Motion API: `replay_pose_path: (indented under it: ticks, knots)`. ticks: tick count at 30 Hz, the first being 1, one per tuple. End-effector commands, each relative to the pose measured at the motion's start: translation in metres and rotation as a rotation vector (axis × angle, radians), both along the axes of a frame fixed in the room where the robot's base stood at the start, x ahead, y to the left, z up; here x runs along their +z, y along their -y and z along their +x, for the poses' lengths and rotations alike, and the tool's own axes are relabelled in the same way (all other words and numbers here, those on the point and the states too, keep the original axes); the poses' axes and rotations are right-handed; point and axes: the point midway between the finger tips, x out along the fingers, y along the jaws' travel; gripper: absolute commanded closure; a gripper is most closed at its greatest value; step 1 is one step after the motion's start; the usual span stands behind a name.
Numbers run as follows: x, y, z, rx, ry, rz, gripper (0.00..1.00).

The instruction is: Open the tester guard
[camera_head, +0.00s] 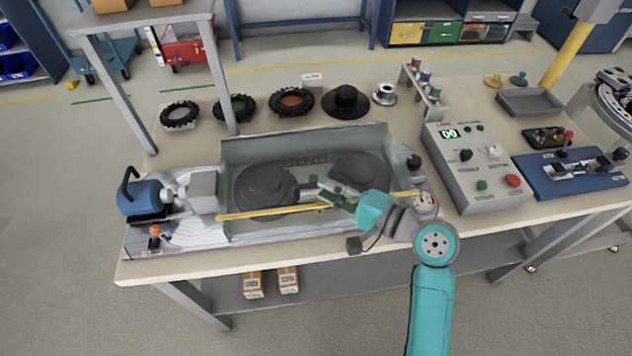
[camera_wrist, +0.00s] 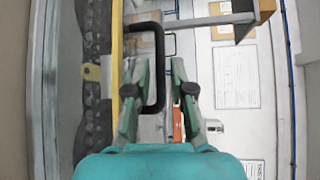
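The tester guard is a clear cover with a yellow front edge (camera_head: 265,213), over two dark wheels (camera_head: 262,184) on the bench. It looks lowered. In the wrist view its yellow edge (camera_wrist: 117,45) runs vertically at the left, beside a dark chain track. A black U-shaped handle (camera_wrist: 158,62) stands out from that edge. My gripper (camera_head: 318,194) reaches over the front of the guard from the right. In the wrist view my gripper (camera_wrist: 160,88) is open, its green fingers apart. The handle's outer bar appears between them; I cannot tell whether they touch it.
A blue motor (camera_head: 139,197) and an orange-topped lever (camera_head: 155,236) sit left of the guard. A grey control box (camera_head: 475,168) stands to its right, with a blue fixture (camera_head: 570,175) beyond. Tracks and wheels (camera_head: 291,101) line the bench's back. A raised shelf (camera_head: 140,18) overhangs the back left.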

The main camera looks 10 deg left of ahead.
Motion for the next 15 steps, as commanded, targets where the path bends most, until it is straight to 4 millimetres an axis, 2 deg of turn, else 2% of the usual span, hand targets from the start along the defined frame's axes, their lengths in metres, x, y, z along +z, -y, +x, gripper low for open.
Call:
replay_pose_path:
  ticks: [1, 6, 15]
  knots:
    - [-0.001, -0.009, 0.004, 0.003, 0.001, 0.0, 0.77]
    - [-0.004, -0.026, 0.014, 0.001, 0.0, 0.0, 0.77]
    - [-0.005, -0.035, 0.019, -0.002, 0.0, 0.0, 0.77]
